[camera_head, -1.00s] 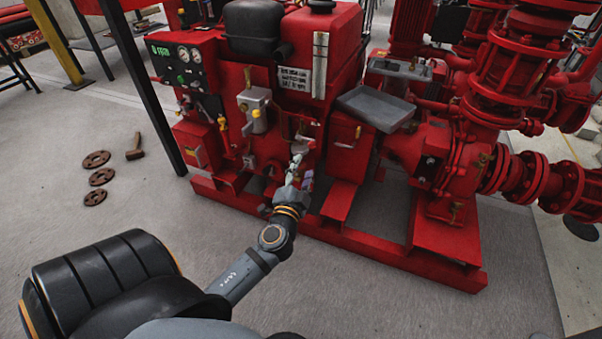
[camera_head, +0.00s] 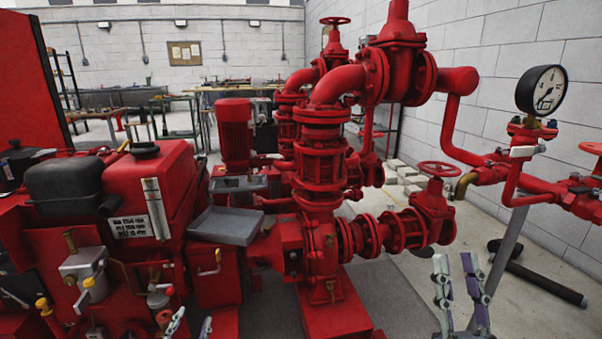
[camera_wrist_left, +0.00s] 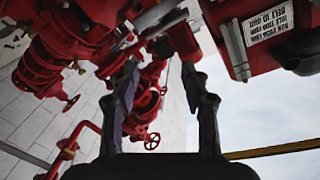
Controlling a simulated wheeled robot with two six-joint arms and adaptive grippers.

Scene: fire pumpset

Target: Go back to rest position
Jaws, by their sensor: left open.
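My left gripper (camera_head: 190,325) shows only its fingertips at the bottom edge of the head view, in front of the red pumpset. In the left wrist view its two fingers (camera_wrist_left: 167,95) stand apart with nothing between them; red pipes and valves show beyond. My right gripper (camera_head: 458,285) points up at the lower right of the head view. Its two fingers are spread and empty, with bare floor behind them. Both arms are mostly out of view.
The red pumpset (camera_head: 335,300) fills the left and middle, with a grey tray (camera_head: 226,226) on it. A pressure gauge (camera_head: 541,90) and red piping (camera_head: 490,175) stand at the right. A dark pipe (camera_head: 545,280) lies on the floor. Workbenches (camera_head: 205,92) stand behind.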

